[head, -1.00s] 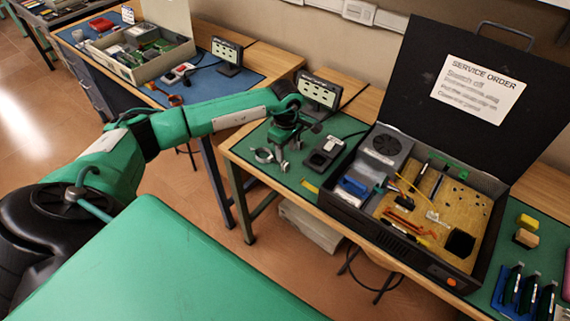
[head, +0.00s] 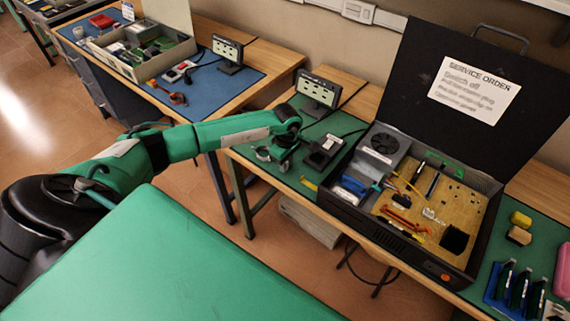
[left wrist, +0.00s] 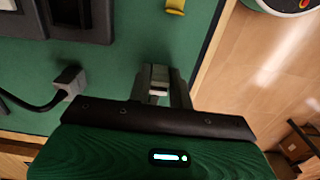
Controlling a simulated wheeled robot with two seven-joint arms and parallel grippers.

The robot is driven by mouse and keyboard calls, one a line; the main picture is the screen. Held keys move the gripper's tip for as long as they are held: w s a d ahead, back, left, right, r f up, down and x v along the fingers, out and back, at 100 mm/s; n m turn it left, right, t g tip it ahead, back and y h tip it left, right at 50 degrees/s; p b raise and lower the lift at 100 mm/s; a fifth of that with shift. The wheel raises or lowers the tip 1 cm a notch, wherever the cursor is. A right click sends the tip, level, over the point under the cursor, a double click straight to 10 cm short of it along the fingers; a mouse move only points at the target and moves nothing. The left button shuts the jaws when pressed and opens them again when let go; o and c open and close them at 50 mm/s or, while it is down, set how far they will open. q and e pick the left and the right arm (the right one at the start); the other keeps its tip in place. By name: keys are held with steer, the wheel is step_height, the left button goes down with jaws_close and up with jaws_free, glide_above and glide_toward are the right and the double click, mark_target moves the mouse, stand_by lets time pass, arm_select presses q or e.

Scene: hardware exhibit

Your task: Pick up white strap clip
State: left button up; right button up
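A small white piece (head: 431,213) lies on the tan board inside the open black case; it looks like the white strap clip, but it is too small to be certain. In the left wrist view my left gripper (left wrist: 160,82) points over bare green mat. Its grey fingers look close together, with a pale patch between them; I cannot tell whether they hold anything. My right gripper is not in view.
A black device (head: 323,149) with a grey-plugged cable (left wrist: 68,82) sits beside the left gripper. A small display (head: 318,92) stands behind. The case's raised lid (head: 480,95) blocks the back right. A yellow item (left wrist: 175,5) lies near the mat's edge.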

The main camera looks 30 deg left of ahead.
arm_select(q)
steer(key=shift+c, duration=1.2)
steer(key=shift+r, duration=0.1)
